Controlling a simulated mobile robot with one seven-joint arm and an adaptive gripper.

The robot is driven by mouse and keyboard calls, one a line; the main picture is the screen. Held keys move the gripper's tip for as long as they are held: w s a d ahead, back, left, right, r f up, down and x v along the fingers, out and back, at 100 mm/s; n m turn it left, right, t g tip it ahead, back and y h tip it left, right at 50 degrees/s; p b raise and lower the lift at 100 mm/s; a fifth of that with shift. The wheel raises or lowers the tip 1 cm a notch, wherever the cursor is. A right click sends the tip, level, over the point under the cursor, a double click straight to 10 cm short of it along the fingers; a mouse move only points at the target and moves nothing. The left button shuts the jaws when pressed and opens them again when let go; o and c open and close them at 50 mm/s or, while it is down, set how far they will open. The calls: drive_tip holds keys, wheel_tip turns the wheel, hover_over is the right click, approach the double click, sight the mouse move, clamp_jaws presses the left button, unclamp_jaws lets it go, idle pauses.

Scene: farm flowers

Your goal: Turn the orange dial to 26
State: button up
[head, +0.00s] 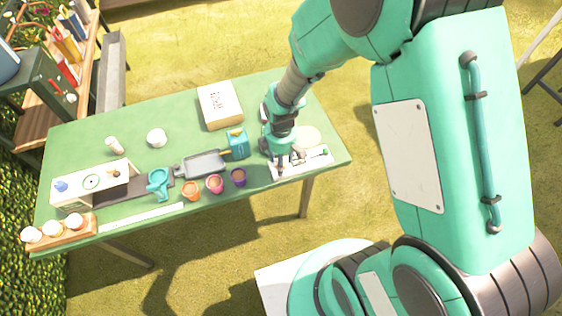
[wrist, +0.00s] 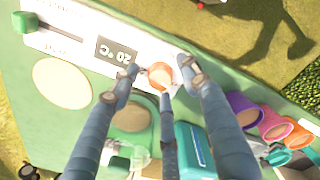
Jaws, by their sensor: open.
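The orange dial (wrist: 161,74) sits on a white panel (wrist: 75,40), which also shows at the right end of the table in the head view (head: 312,166). A dark display (wrist: 117,52) beside the dial appears to read 20 °C, upside down in the wrist view. My gripper (wrist: 160,80) is open, with its fingers spread around the dial and nothing clearly gripped. I cannot tell whether any finger touches it. In the head view my gripper (head: 281,170) points down over the panel's left part and hides the dial.
A green slider knob (wrist: 24,22) is on the same panel. A pale round disc (wrist: 62,82) lies beside the panel. A teal container (wrist: 194,150) and purple (wrist: 246,114), pink (wrist: 272,124) and orange (wrist: 298,136) pots stand close by. A box (head: 220,105) lies farther back.

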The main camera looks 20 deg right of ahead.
clamp_jaws()
